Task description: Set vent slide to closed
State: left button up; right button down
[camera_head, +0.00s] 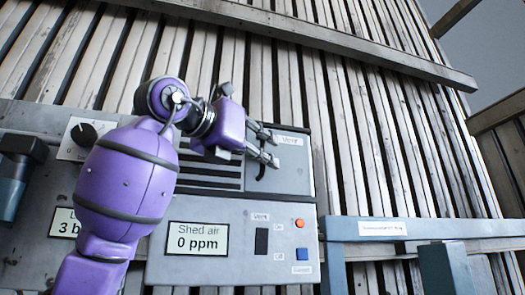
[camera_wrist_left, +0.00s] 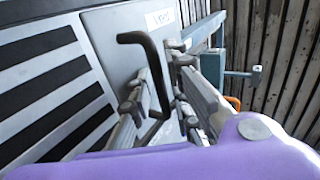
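The vent slide's dark bent handle (camera_wrist_left: 153,68) stands out from a grey panel in the left wrist view; part of it shows in the head view (camera_head: 261,172). Black slots (camera_wrist_left: 45,95) show to the left of the handle, so the vent is at least partly uncovered. My left gripper (camera_head: 270,148) is at the vent panel beside the handle. In the wrist view its fingers (camera_wrist_left: 155,75) are apart, with the handle's bar between them. I cannot tell whether either finger touches it. My right gripper is not in view.
Below the vent, the housing carries a "Shed air 0 ppm" display (camera_head: 197,239), a black switch (camera_head: 261,241), an orange-red button (camera_head: 299,223) and a blue button (camera_head: 302,254). A dial (camera_head: 84,134) is at upper left. A blue-grey rail (camera_head: 420,228) runs right of the housing, before a slatted wall.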

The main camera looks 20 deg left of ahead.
pick_arm(q)
grip_shut()
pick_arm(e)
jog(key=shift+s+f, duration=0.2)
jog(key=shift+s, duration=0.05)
